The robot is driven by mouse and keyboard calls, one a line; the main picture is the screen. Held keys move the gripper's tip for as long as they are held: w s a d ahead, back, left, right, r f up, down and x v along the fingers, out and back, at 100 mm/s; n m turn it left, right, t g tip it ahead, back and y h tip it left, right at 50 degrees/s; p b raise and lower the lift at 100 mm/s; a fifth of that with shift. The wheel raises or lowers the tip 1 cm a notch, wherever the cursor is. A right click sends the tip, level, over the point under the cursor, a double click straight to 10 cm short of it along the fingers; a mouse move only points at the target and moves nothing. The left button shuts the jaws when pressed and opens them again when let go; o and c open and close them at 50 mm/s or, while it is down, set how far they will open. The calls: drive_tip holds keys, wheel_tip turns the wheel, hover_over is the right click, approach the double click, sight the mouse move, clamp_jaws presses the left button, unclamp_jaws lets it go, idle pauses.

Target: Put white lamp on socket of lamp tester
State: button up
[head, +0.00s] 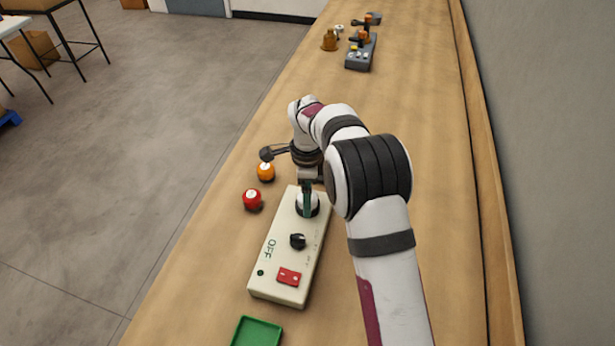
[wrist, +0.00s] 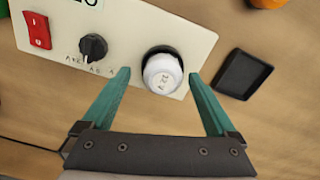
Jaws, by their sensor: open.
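The lamp tester (head: 282,250) is a cream box on the bench, marked OFF, with a black knob (head: 298,241) and a red switch (head: 289,276). The white lamp (wrist: 162,74) stands at the tester's black socket (wrist: 160,51) and looks upright. Whether it is fully seated cannot be told. My gripper (wrist: 158,84) is open, with one teal finger on each side of the lamp and visible gaps between. In the head view my gripper (head: 307,202) is over the socket end of the tester and partly hides the lamp.
A red lamp (head: 252,199) and an orange lamp (head: 265,171) stand left of the tester. A green tray (head: 258,331) is at the near end. An empty black tray (wrist: 244,74) lies beside the socket end. Other devices (head: 361,51) are far up the bench.

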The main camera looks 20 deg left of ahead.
wheel_tip(320, 180, up, 11)
drive_tip(key=s+d+r+n, duration=0.2)
drive_tip(key=s+d+r, duration=0.15)
drive_tip(key=d, duration=0.25)
drive_tip(key=s+d+r+n+y, duration=0.1)
drive_tip(key=s+d+r+n, duration=0.25)
drive_tip(key=s+d, duration=0.65)
drive_tip(key=s+d+f+n, duration=0.2)
drive_tip(key=s, duration=0.7)
drive_tip(key=s+d+f+n, duration=0.2)
drive_tip(key=s, duration=0.7)
drive_tip(key=shift+y, duration=0.4)
